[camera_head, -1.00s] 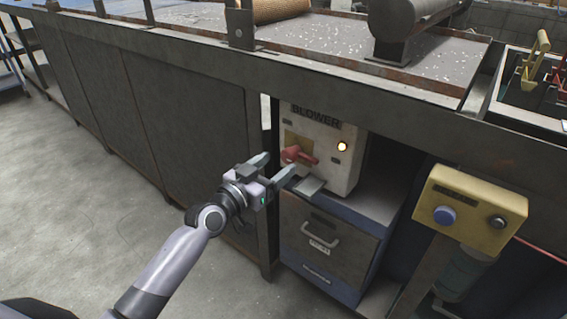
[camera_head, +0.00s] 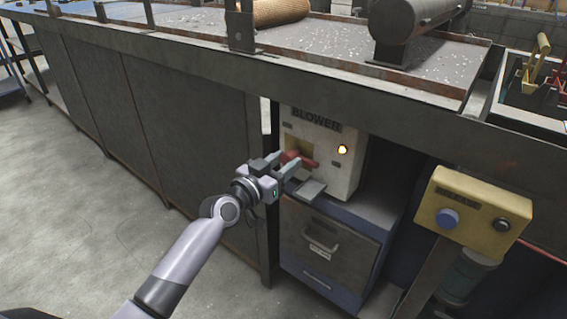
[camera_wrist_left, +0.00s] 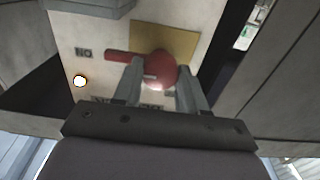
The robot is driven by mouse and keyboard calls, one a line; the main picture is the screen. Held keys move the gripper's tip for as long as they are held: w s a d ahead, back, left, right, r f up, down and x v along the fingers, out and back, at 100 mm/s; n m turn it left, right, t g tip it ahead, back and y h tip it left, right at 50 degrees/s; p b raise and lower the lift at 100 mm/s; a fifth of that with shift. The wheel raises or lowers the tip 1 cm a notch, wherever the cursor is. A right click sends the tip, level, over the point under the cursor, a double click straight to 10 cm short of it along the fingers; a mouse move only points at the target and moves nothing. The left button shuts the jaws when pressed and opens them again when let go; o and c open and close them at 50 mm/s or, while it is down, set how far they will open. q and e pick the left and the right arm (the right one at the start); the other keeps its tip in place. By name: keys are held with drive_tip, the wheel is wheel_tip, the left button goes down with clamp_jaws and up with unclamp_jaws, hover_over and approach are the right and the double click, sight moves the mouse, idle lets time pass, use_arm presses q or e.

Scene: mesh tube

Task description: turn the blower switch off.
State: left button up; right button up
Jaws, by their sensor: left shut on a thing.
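The blower box (camera_head: 318,180) is a pale panel with a "BLOWER" label, under the bench edge. Its red switch (camera_head: 303,161) has a round hub and a lever; the lamp (camera_head: 342,149) beside it is lit yellow. My left gripper (camera_head: 284,162) is at the switch, its fingers shut on the hub. In the left wrist view the gripper (camera_wrist_left: 160,76) has one finger on each side of the red switch (camera_wrist_left: 158,66). There the lever points left, toward a small label (camera_wrist_left: 83,52) that appears to read "ON" upside down. My right gripper is not in view.
A small metal plate (camera_head: 309,189) juts out below the switch, above a drawer cabinet (camera_head: 325,245). A yellow control box (camera_head: 470,212) with a blue button stands at the right. The bench (camera_head: 170,60) overhangs the blower box. Open floor (camera_head: 80,215) lies at the left.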

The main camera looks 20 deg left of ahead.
use_arm(q)
drive_tip(key=shift+n, duration=0.3)
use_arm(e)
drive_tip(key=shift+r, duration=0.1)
use_arm(q)
drive_tip(key=shift+n, duration=0.6)
drive_tip(key=shift+n+p, duration=0.45)
drive_tip(key=shift+n, duration=1.35)
drive_tip(key=n+p, duration=0.1)
drive_tip(key=n, duration=0.2)
drive_tip(key=shift+n, duration=0.3)
drive_tip(key=n, duration=0.4)
drive_tip(key=n+p, duration=0.1)
drive_tip(key=n, duration=0.2)
drive_tip(key=shift+n, duration=1)
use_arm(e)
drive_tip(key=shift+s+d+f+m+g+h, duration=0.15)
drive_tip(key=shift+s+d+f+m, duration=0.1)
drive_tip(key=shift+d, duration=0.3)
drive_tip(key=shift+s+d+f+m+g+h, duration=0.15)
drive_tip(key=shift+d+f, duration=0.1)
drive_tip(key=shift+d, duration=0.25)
